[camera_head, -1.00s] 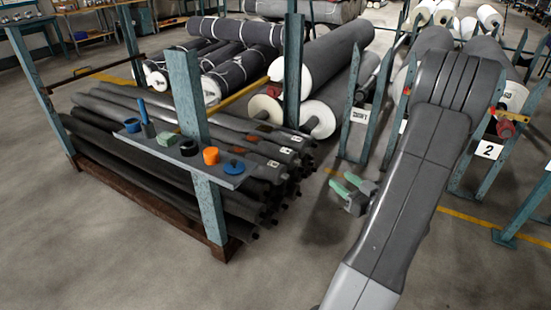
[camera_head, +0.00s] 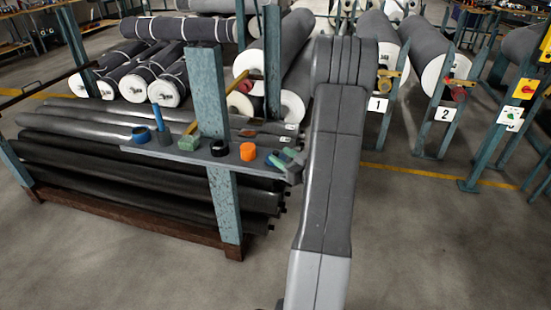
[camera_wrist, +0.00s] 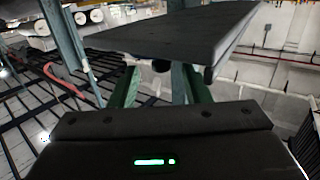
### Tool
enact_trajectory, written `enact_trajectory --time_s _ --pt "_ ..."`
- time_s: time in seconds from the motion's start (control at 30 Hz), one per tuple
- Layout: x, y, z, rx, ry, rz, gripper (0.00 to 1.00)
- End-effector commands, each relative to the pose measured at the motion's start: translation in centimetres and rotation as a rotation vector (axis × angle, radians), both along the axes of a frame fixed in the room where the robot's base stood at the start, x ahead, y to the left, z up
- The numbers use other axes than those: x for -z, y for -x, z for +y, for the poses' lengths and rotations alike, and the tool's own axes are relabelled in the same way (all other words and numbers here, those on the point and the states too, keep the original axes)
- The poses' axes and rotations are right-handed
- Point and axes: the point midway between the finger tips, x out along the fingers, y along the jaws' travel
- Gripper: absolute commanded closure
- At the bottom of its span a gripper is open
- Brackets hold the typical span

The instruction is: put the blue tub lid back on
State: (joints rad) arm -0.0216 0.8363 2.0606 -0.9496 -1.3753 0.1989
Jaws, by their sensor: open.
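A flat blue round piece with a small knob, which looks like the lid (camera_head: 273,161), lies at the right end of the narrow grey shelf (camera_head: 200,158). An orange tub (camera_head: 248,151) and a dark round tub (camera_head: 219,148) stand to its left.
A green block (camera_head: 188,143), a dark cup (camera_head: 165,137) with a tall blue handle and a short blue item (camera_head: 140,134) share the shelf. Stacked grey rolls (camera_head: 110,170) lie below. The floor at the right is open.

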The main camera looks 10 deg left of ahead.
Motion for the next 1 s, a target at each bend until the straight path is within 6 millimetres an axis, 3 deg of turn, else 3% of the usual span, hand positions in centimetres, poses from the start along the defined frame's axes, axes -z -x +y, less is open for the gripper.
enact_trajectory --time_s 0.2,0.53,0.77,1.0 --pt "-0.1 -1.5 2.5 -0.003 0.001 -0.002 0.57" --pt "0.0 -1.8 3.0 -0.001 0.000 0.000 0.57" --pt "0.0 -1.8 3.0 -0.001 0.000 0.000 1.00" --pt "0.0 -1.8 3.0 -0.001 0.001 -0.001 1.00"
